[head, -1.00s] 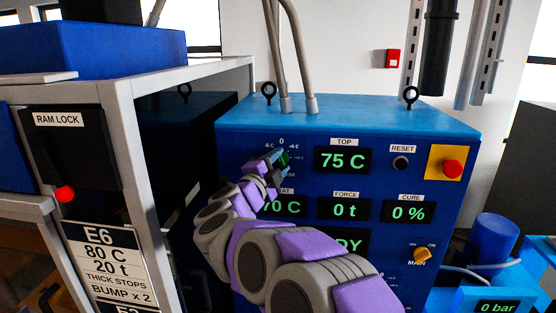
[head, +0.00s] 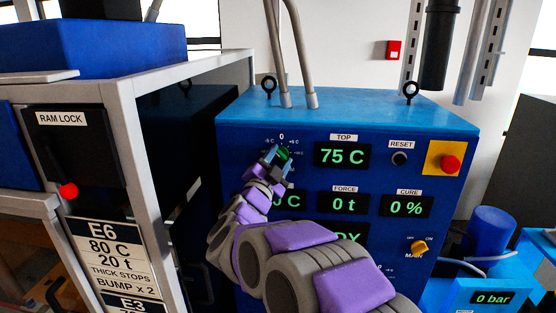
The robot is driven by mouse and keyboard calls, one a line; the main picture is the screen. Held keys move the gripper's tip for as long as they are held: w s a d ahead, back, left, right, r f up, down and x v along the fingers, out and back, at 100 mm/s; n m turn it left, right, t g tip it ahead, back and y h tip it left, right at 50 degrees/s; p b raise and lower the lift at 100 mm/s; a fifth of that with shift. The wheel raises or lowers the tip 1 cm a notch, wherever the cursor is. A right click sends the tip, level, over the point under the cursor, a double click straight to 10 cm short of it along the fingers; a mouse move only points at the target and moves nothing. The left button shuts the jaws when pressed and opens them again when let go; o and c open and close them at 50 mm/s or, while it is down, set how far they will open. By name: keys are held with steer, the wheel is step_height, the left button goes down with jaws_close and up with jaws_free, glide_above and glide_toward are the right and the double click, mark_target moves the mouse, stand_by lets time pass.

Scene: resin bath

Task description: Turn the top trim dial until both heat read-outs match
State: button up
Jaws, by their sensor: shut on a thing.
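The top trim dial (head: 284,153) is a small green knob under a scale marked 0, on the upper left of the blue control box's front. My gripper (head: 277,160) is at the dial and shut on it; the fingers hide part of it. The TOP heat read-out (head: 342,155) to its right shows 75 C in green. A second heat read-out (head: 291,200) below is partly covered by my arm; only "0 C" or part of it shows, and its first digit and label are hidden.
The FORCE read-out (head: 344,204) shows 0 t and the CURE read-out (head: 406,205) shows 0 %. A RESET button (head: 400,158), a red stop button (head: 450,163) and the yellow MAIN switch (head: 419,247) are to the right. A grey frame (head: 140,150) stands close on the left.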

steer(key=shift+f, duration=0.35)
steer(key=o, duration=1.1)
steer(key=shift+w+a+r, duration=0.1)
steer(key=shift+a, duration=0.05)
steer(key=shift+c, duration=0.2)
steer(key=shift+r, duration=0.15)
steer(key=b+v, duration=0.1)
steer(key=v, duration=1.6)
steer(key=shift+s+b, duration=0.25)
steer(key=shift+b, duration=0.1)
steer(key=shift+w+a, duration=0.1)
steer(key=shift+a, duration=0.05)
